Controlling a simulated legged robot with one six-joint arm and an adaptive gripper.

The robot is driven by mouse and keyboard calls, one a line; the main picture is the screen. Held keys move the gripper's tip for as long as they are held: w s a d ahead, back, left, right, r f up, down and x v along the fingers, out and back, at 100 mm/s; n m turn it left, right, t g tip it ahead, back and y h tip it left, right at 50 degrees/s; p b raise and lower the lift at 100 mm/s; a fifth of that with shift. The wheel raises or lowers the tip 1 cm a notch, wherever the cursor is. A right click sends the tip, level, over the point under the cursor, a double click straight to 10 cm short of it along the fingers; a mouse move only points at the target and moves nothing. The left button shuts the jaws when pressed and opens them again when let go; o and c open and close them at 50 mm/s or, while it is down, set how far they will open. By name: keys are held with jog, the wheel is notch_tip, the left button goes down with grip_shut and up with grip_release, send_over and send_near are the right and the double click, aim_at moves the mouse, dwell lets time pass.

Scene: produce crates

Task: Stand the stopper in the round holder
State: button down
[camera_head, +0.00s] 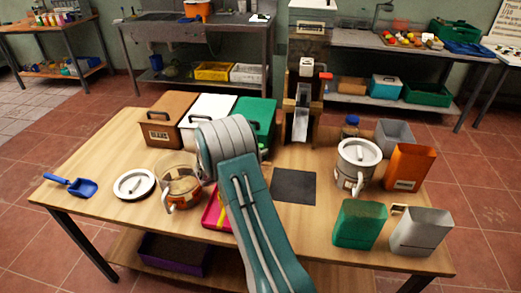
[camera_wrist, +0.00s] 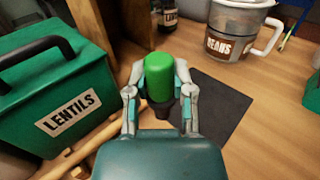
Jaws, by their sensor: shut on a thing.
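The stopper (camera_wrist: 159,77) has a rounded green top and a darker, narrower lower end. It stands between the two fingers of my gripper (camera_wrist: 160,100) in the wrist view, and the fingers are shut on it. Below it I see wood tabletop and the edge of a dark mat; I cannot tell its height above the table. In the head view my own arm hides the gripper and the stopper. I cannot make out the round holder for certain in either view.
The green lentils box (camera_wrist: 60,90) stands close at left. A dark mat (camera_head: 293,187) lies right of my arm. The beans jug (camera_head: 358,165), an orange bin (camera_head: 408,167) and a green bin (camera_head: 360,224) stand farther right. A dispenser (camera_head: 301,110) stands behind the mat.

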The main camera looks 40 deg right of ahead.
jog(key=shift+a+f, duration=0.15)
jog(key=shift+f, duration=0.55)
jog(key=shift+d+f, duration=0.2)
jog(key=shift+f, duration=0.7)
jog(key=shift+d+f, duration=0.15)
jog(key=shift+f, duration=0.75)
jog(key=shift+a+f, duration=0.25)
jog(key=shift+f, duration=0.15)
jog(key=shift+d, duration=0.1)
